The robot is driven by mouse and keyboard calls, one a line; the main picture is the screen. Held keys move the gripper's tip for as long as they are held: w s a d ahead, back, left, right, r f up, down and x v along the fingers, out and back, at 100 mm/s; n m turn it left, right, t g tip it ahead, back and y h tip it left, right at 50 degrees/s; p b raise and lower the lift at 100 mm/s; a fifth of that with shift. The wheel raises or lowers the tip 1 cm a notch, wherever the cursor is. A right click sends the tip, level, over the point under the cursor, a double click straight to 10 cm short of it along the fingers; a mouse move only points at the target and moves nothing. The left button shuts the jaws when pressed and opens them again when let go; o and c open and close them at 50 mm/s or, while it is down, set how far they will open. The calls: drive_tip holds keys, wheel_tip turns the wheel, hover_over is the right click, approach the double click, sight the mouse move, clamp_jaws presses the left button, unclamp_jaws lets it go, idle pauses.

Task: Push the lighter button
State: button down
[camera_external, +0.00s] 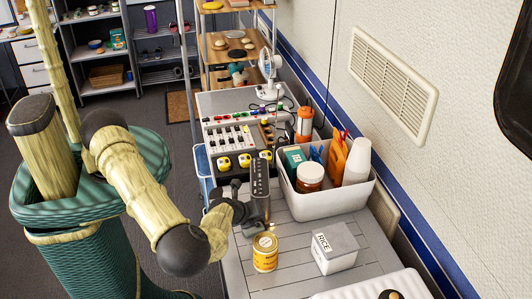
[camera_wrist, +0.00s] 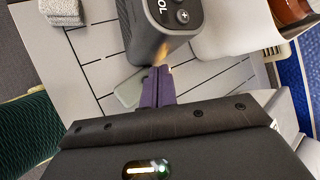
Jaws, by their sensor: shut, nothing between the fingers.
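My gripper (camera_wrist: 158,80) is shut and empty, its purple fingers together in the wrist view. Its tips are close to the base of a dark grey upright box (camera_wrist: 168,25) with white lettering and a round plus button. A small orange-yellow patch (camera_wrist: 161,50) shows between the tips and the box; I cannot tell what it is. A pale grey-green flat thing (camera_wrist: 128,92) lies on the slatted table, partly hidden by the fingers. I cannot tell whether it is the lighter. In the external view my gripper (camera_external: 240,210) is left of the dark box (camera_external: 260,183); its fingertips are unclear.
A white bin (camera_external: 335,195) with a jar, cups and pens stands right of the dark box. A yellow can (camera_external: 265,252) and a rice box (camera_external: 335,247) stand nearer on the slatted table (camera_external: 295,230). Yellow button boxes (camera_external: 223,163) and a mixer panel are behind.

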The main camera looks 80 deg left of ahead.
wheel_tip(320, 180, up, 4)
drive_tip(key=shift+f+p, duration=0.15)
drive_tip(key=shift+p, duration=1.1)
drive_tip(key=shift+f, duration=0.1)
